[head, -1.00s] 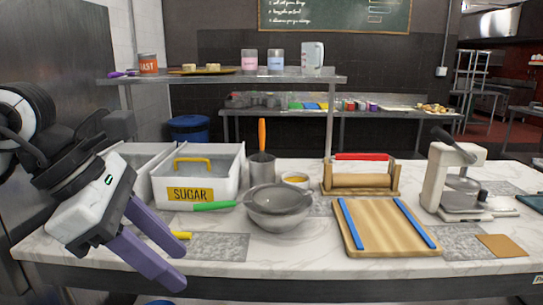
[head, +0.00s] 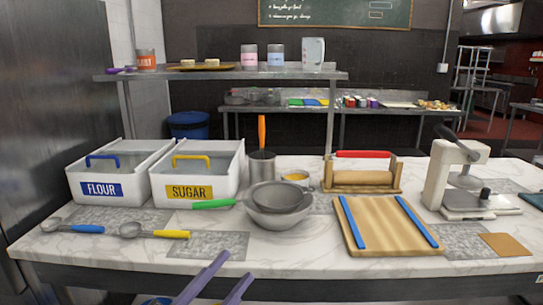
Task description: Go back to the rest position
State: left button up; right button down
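Only the two purple fingers of my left gripper (head: 238,266) show, at the bottom edge of the head view in front of the table. They stand apart with nothing between them. The rest of that gripper and its arm is cut off by the frame. My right gripper is not in view. The fingers look clear of the objects on the marble-topped table (head: 330,262).
On the table are a flour bin (head: 121,188), a sugar bin (head: 214,192), a blue-handled scoop (head: 72,228), a yellow-handled scoop (head: 155,231), grey bowls (head: 279,214), a wooden board (head: 388,225) and a white appliance (head: 438,178). A metal shelf (head: 290,76) stands behind.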

pick_arm(q)
jog(key=s+a+f+n+y, duration=0.1)
jog(key=a+f+n+y, duration=0.2)
jog(key=f, duration=0.4)
jog(key=a+f+n+y, duration=0.2)
jog(key=f+n+y, duration=0.2)
jog(key=f+n, duration=0.15)
jog(key=s+a+f+n+g+y, duration=0.2)
jog(key=s+f+n+g, duration=0.2)
jog(key=s+f, duration=0.5)
jog(key=s+a+f+n+g+y, duration=0.2)
jog(key=s+f, duration=0.7)
jog(key=f, duration=0.6)
jog(key=n+g, duration=0.1)
jog(key=g, duration=0.1)
jog(key=shift+s+a+f+n+g+y, duration=0.15)
jog(key=shift+s+f+n+g+y, duration=0.1)
jog(key=shift+f+n+g+y, duration=0.1)
